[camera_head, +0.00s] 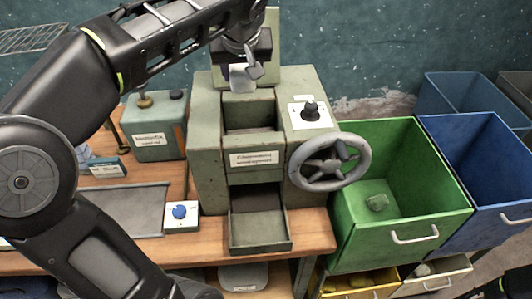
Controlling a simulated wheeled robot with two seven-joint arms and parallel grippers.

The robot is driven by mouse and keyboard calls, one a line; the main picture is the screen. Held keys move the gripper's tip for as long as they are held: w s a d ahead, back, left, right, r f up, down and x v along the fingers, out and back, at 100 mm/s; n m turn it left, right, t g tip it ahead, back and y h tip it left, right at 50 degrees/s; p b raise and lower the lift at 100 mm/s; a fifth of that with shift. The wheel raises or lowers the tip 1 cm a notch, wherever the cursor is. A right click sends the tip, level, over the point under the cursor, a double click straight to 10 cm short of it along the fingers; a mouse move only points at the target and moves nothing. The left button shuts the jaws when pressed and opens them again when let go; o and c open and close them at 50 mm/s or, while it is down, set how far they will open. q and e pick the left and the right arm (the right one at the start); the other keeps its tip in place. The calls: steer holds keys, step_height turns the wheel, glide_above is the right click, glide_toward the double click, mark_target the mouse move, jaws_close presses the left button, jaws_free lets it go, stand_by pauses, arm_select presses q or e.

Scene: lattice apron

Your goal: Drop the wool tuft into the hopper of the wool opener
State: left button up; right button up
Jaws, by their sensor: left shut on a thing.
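The wool opener is the green-grey machine (207,130) on the wooden bench, with a labelled front. Its open box-like hopper (249,97) is at the upper middle, with a darker recess below. My left gripper (248,73) reaches in from the upper left and is shut on a pale grey-white lump, which looks like the wool tuft (239,78). The gripper holds the tuft over the top of the machine, close to the hopper's upper edge. The exact gap between tuft and hopper is hard to tell.
A grey handwheel (329,162) and a black knob (311,110) are on the machine's right. An open tray (260,232) juts out below. A green bin (400,237) holding a lump and blue bins (495,165) stand right. A small blue-knobbed box (181,217) is left.

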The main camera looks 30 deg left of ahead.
mark_target(243, 77)
arm_select(q)
steer(key=shift+f+b, duration=1.15)
steer(key=shift+f, duration=1)
steer(key=o, duration=1.4)
steer(key=shift+r, duration=0.1)
steer(key=shift+b+v, duration=0.5)
steer(key=shift+v, duration=3.35)
